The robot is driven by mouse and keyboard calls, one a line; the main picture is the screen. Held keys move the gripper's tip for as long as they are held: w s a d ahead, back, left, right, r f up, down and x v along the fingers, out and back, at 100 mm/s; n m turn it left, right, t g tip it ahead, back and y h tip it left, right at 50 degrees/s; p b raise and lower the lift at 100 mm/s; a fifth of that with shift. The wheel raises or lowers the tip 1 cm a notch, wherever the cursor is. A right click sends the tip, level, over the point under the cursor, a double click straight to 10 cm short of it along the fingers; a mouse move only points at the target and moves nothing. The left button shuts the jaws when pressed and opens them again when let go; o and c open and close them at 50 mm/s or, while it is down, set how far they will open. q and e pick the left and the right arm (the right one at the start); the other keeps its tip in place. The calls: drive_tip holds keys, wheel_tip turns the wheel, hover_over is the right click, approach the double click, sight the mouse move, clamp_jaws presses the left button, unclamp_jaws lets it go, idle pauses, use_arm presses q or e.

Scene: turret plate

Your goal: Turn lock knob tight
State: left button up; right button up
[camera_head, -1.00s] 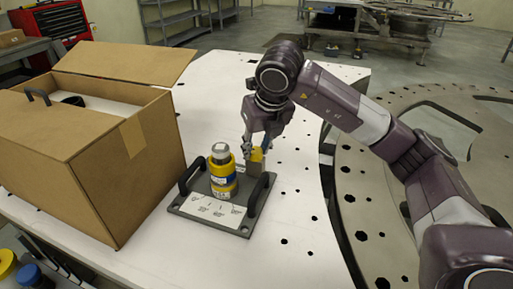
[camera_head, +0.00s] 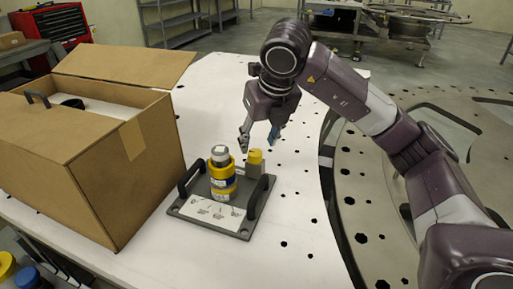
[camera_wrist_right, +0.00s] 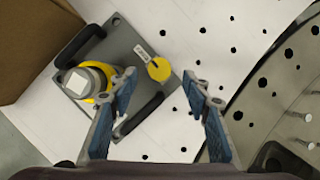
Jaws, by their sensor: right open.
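The lock knob (camera_head: 255,157) is yellow and sits on a grey block at the back right of a grey plate (camera_head: 190,210) with two black handles. It also shows in the right wrist view as a yellow disc (camera_wrist_right: 159,69) with a small tab. A yellow cylinder with a grey top (camera_head: 222,178) stands upright on the plate, left of the knob. My right gripper (camera_head: 259,142) is open and empty, just above and behind the knob, apart from it. In the right wrist view its blue-padded fingers (camera_wrist_right: 165,103) are spread, with the knob beyond them. My left gripper is not in view.
An open cardboard box (camera_head: 125,170) stands left of the plate, close to it. The white table (camera_head: 290,215) with holes is bare right of the plate. A large round metal ring (camera_head: 365,225) lies at the right, under my right arm.

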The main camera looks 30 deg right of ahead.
drive_tip(key=v, duration=0.7)
drive_tip(key=shift+r, duration=0.3)
drive_tip(key=shift+s+f, duration=0.1)
drive_tip(key=shift+s, duration=0.05)
